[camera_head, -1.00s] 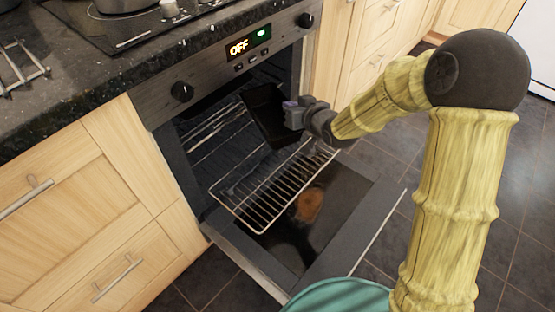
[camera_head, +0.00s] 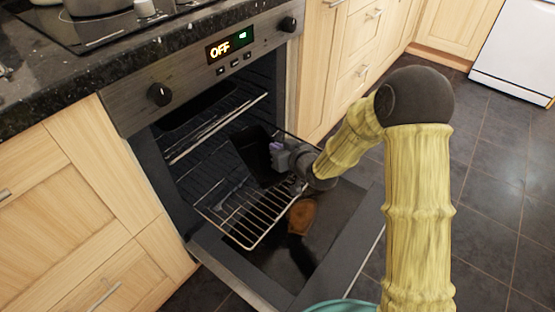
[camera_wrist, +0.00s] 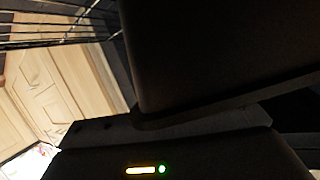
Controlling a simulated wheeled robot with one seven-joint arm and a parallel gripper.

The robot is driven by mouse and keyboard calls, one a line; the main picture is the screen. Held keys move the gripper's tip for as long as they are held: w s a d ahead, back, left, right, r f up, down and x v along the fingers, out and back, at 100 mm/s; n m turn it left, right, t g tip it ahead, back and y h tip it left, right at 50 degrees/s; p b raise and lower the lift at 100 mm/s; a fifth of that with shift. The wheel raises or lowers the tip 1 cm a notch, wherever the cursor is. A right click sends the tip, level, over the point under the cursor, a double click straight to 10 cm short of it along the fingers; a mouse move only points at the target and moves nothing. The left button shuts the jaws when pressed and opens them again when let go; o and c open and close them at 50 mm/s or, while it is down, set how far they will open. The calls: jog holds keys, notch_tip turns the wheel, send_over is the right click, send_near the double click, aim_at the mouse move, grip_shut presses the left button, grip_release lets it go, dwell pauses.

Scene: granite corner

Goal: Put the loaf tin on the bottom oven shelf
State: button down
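The dark loaf tin (camera_head: 252,158) is inside the oven opening, tilted in the head view, above or at the rear of the pulled-out lower wire shelf (camera_head: 243,243). I cannot tell whether it touches the shelf. My gripper (camera_head: 278,157) is shut on the tin's right side. In the wrist view the tin (camera_wrist: 220,50) is a large dark shape filling the upper right; the fingertips are too dark to make out. The oven (camera_head: 205,75) shows "OFF" on its display, and its door (camera_head: 340,240) is folded down.
Another wire shelf (camera_head: 215,130) sits higher in the oven. A brown patch (camera_head: 302,217) shows on the open door. The granite counter (camera_head: 60,85) with hob and pots is above left. Wooden cupboards flank the oven. Tiled floor (camera_head: 490,200) is clear at right.

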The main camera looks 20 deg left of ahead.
jog(key=shift+f+b, duration=1.05)
jog(key=shift+f, duration=1.2)
jog(key=shift+f, duration=0.15)
jog(key=c, duration=1.7)
grip_release()
jog(key=shift+r, duration=0.2)
jog(key=p+v, duration=0.4)
jog(key=v, duration=0.8)
